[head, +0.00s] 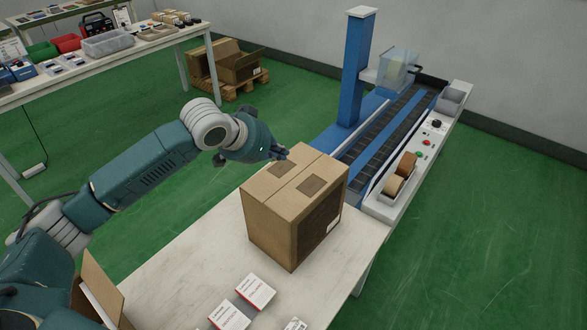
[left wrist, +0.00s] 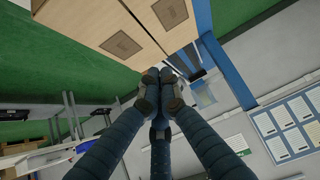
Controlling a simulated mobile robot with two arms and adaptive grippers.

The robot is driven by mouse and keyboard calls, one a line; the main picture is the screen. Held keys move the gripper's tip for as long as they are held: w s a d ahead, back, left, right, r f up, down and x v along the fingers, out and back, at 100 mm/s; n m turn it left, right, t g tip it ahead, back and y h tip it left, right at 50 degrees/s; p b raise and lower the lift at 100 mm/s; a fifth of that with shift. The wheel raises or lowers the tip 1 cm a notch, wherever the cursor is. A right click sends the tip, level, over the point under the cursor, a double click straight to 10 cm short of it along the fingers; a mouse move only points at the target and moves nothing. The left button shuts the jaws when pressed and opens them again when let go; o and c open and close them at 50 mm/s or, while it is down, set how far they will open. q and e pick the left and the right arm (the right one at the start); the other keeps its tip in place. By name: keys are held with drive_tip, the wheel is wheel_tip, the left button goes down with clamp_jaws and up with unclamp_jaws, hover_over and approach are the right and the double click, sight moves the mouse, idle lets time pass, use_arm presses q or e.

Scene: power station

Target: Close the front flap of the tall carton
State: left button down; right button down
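The tall brown carton (head: 270,225) stands upright on the pale table. Its top looks flat, with two panels bearing dark printed squares; a seam runs between these panels (left wrist: 95,20) in the left wrist view. No flap is visibly standing up on this carton. My left gripper (head: 283,153) is at the carton's far left top edge, its fingertips close to the top; I cannot tell whether they touch. In the left wrist view its fingers (left wrist: 163,88) are drawn together with nothing seen between them. My right gripper is not in view.
White and red boxes (head: 243,305) lie on the table (head: 185,265) in front of the carton. An open carton (head: 100,290) is at lower left. A blue conveyor machine (head: 375,140) stands behind and right. A workbench and a pallet with cartons (head: 228,68) are farther back.

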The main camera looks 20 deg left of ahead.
use_arm(q)
hover_over(298, 174)
drive_tip(key=s, duration=0.2)
wheel_tip(298, 174, down, 5)
drive_tip(key=shift+a+f+p, duration=0.2)
drive_tip(key=shift+f+p, duration=0.15)
drive_tip(key=shift+f, duration=0.8)
drive_tip(key=shift+a+f+p, duration=0.15)
drive_tip(key=shift+f+p, duration=0.2)
drive_tip(key=shift+f, duration=0.8)
drive_tip(key=shift+a+f+p, duration=0.1)
drive_tip(key=shift+f+p, duration=0.2)
drive_tip(key=shift+f, duration=0.35)
drive_tip(key=shift+s+f, duration=0.1)
